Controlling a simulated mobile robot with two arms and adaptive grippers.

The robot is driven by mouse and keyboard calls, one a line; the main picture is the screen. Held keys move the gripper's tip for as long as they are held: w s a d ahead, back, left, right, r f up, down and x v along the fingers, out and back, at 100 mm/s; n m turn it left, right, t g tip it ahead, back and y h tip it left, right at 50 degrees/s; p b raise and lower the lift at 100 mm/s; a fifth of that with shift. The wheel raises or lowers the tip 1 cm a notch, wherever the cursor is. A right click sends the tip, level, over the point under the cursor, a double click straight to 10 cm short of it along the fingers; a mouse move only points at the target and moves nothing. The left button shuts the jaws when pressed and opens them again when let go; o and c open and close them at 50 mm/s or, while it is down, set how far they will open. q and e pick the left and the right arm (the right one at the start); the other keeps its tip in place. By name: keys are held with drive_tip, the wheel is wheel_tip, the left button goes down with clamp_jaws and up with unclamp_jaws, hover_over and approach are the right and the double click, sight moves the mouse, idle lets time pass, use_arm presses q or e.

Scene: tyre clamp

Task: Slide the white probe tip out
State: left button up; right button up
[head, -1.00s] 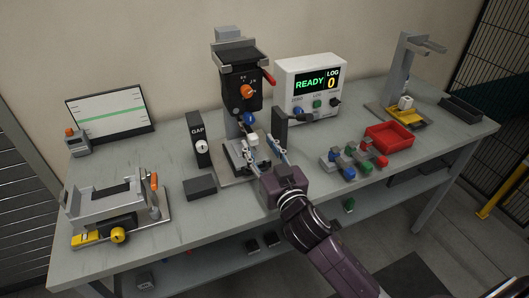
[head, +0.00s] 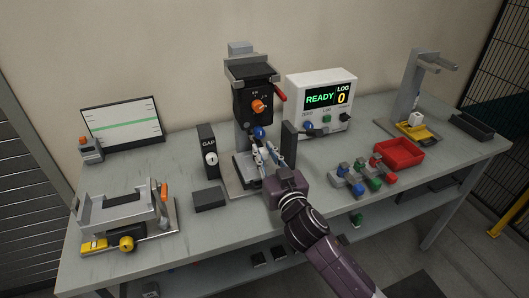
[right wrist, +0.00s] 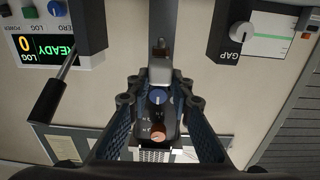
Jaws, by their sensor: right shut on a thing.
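The white probe tip (right wrist: 160,72) shows in the right wrist view as a pale block between the fingertips, below the dark gauge head with its blue knob (right wrist: 158,97) and orange dial. My right gripper (head: 265,152) reaches in from the front at the test stand (head: 252,100). In the right wrist view my right gripper (right wrist: 160,85) has one finger on each side of the tip. My left gripper is not in view.
A GAP block (head: 208,152) stands left of the stand and a dark upright post (head: 289,143) right of it. The READY display box (head: 320,102) is behind. A red tray (head: 399,153) and small coloured parts lie right. A clamp fixture (head: 120,215) is at left.

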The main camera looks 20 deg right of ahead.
clamp_jaws()
drive_tip(key=shift+s, duration=0.15)
drive_tip(key=shift+s+d+p, duration=0.1)
drive_tip(key=shift+s+p, duration=0.4)
drive_tip(key=shift+s, duration=2.35)
drive_tip(key=s, duration=0.6)
drive_tip(key=shift+d, duration=0.1)
